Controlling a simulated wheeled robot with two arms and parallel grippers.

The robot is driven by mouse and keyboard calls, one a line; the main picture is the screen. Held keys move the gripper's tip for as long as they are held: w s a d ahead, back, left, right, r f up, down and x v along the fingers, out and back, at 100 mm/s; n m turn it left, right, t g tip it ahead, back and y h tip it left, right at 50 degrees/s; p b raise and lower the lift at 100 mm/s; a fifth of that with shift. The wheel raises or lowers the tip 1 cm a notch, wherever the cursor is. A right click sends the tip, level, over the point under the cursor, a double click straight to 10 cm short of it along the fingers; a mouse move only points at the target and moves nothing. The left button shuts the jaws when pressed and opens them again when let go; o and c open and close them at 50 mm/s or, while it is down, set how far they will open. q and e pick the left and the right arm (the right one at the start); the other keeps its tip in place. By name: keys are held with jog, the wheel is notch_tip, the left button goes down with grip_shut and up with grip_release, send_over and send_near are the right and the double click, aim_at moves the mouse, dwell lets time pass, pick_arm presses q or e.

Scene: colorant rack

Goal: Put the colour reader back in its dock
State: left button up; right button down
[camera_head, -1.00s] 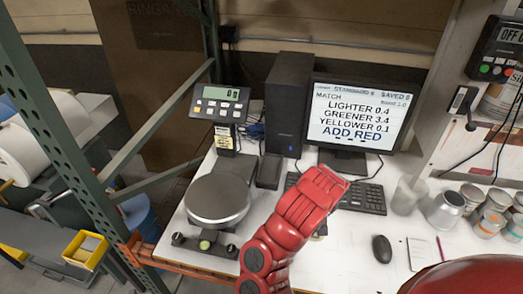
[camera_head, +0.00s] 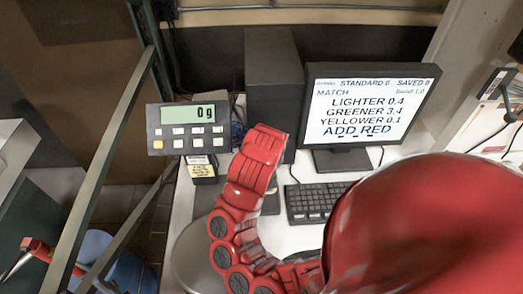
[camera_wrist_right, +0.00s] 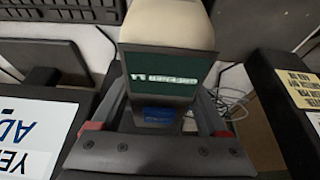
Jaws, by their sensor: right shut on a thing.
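The colour reader (camera_wrist_right: 160,72) fills the middle of the right wrist view, with a beige body and a dark screen with blurred light text. My right gripper (camera_wrist_right: 158,116) is shut on it, a finger on each side. In the head view my red right arm reaches over the desk and hides its gripper and the reader. A dark flat item (camera_head: 270,204), perhaps the dock, shows partly beside that arm, left of the keyboard. I cannot tell whether the reader touches it.
The monitor (camera_head: 370,110) and keyboard (camera_head: 318,203) stand right of my arm, with a black computer tower (camera_head: 272,75) behind. The scale display (camera_head: 188,128) reads 0 g at left. The scale's round pan (camera_head: 192,258) lies below it, partly hidden. Cables (camera_wrist_right: 235,103) lie behind the reader.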

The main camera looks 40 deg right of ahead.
jog(key=shift+s+f, duration=0.15)
jog(key=shift+f, duration=0.65)
notch_tip(320, 180, down, 3)
jog(key=shift+f+p, duration=0.15)
jog(key=shift+p, duration=0.75)
jog(key=shift+f, duration=0.5)
jog(key=shift+w, duration=0.2)
